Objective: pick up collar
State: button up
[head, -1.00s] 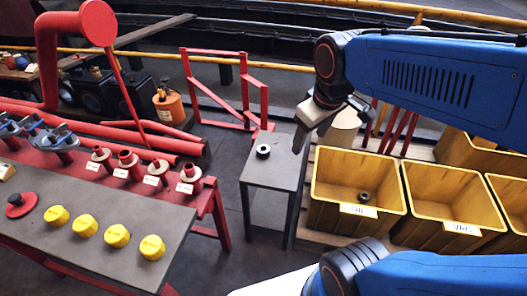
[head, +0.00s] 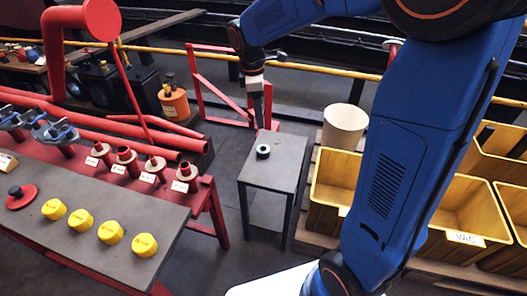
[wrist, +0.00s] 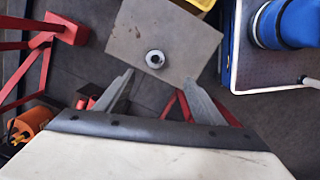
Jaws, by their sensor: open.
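The collar (head: 263,151) is a small dark ring with a hole in its middle. It lies flat on top of a small grey side table (head: 285,165). In the wrist view the collar (wrist: 155,59) shows as a grey ring on the tabletop (wrist: 190,40), ahead of and between the two fingers. My gripper (head: 262,125) is above the far edge of the table in the head view, pointing down. In the wrist view its fingers (wrist: 158,85) are spread apart with nothing between them, clear of the collar.
A red bench (head: 90,215) with yellow caps (head: 110,232) and several flanged fittings stands at left. Yellow bins (head: 330,185) stand at right, partly hidden by my arm. A cream bucket (head: 344,126) and a red frame (head: 205,80) are behind the table.

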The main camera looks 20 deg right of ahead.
jog(key=w+f, duration=0.1)
send_over(263, 147)
jog(key=s+a, duration=0.1)
jog(key=shift+n, duration=0.4)
jog(key=f, duration=1.2)
jog(key=shift+s+f, duration=0.2)
jog(key=shift+f, duration=0.05)
jog(key=f, duration=0.4)
jog(key=shift+w+d+f, duration=0.1)
jog(key=shift+d+f, duration=0.15)
jog(key=shift+f, duration=0.15)
jog(key=c, duration=1.5)
